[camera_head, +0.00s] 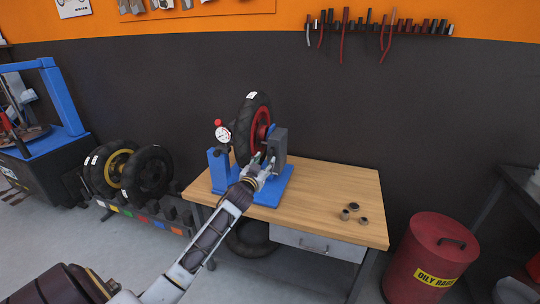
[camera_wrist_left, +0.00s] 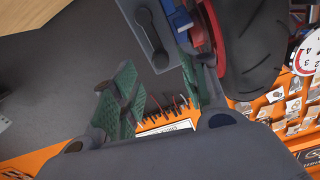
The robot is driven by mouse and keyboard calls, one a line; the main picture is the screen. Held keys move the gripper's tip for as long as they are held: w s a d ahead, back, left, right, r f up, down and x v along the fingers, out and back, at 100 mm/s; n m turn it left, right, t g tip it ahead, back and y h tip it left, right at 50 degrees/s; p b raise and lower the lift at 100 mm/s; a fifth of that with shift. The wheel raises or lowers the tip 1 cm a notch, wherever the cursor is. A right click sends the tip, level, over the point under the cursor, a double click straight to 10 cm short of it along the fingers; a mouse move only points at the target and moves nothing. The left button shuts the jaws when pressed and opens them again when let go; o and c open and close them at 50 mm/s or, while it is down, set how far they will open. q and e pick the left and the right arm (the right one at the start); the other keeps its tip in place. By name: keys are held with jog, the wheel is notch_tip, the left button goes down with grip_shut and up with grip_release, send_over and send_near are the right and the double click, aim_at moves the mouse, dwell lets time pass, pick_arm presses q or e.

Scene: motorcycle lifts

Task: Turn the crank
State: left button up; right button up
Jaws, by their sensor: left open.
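A blue wheel stand (camera_head: 275,193) stands on the wooden bench and carries a black tyre on a red rim (camera_head: 247,128). A grey box (camera_head: 279,145) sits at the stand's right side. In the left wrist view, a dark crank (camera_wrist_left: 152,38) with a round end lies against the face of this box (camera_wrist_left: 128,12). I cannot make out the crank in the head view. My left gripper (camera_head: 262,166) is in front of the stand, just below the box. In the left wrist view its green-padded fingers (camera_wrist_left: 160,85) are apart with nothing between them, and the crank is beyond them.
A dial gauge (camera_head: 222,134) stands left of the tyre. Several small metal parts (camera_head: 352,211) lie on the bench (camera_head: 330,185), whose right side is mostly clear. A red oily-rags bin (camera_head: 428,258) stands right of it. Loose wheels (camera_head: 147,172) stand on a rack at left.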

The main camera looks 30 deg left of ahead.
aim_at(269, 155)
pick_arm(q)
jog(key=shift+x, duration=3.7)
grip_shut()
